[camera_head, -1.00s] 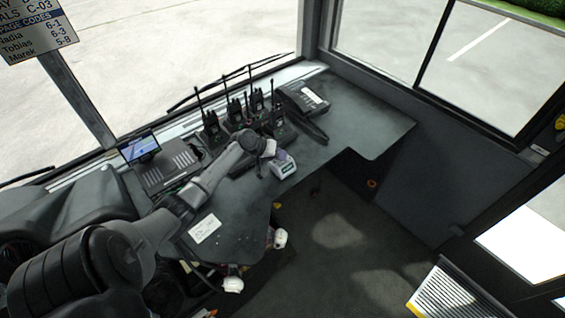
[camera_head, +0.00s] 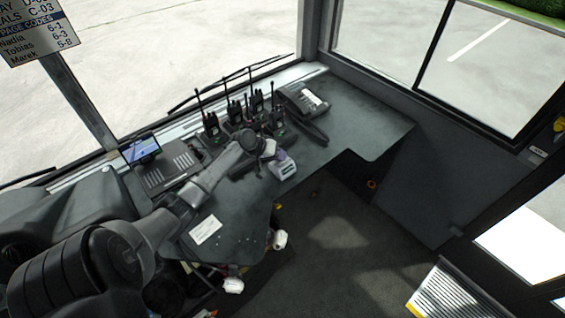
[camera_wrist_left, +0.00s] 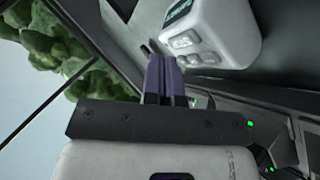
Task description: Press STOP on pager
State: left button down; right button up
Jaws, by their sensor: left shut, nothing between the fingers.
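The pager is a small white box (camera_head: 284,170) with a dark screen, on the dashboard counter near its inner edge. In the left wrist view the pager (camera_wrist_left: 225,32) fills the upper right, with its screen at the top and several grey buttons along its near face. My left gripper (camera_head: 279,155) is shut and empty, right by the pager's far side. Its purple fingers (camera_wrist_left: 165,65) point toward the button side in the wrist view. I cannot tell whether they touch it. My right gripper is not in view.
Several black handheld radios (camera_head: 247,112) stand behind the pager. A desk phone (camera_head: 303,98) is at the back right. The counter (camera_head: 365,127) is clear on the right.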

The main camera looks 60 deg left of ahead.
pick_arm(q)
jog(key=shift+r, duration=0.2)
jog(key=shift+a+r+p, duration=0.25)
jog(key=shift+r+p, duration=0.65)
jog(key=shift+r, duration=0.2)
jog(key=shift+a+r+p, duration=0.15)
jog(key=shift+r+p, duration=0.35)
jog(key=shift+r, duration=0.2)
jog(key=shift+a+r+p, duration=0.1)
jog(key=shift+r+p, duration=0.4)
jog(key=shift+r, duration=0.15)
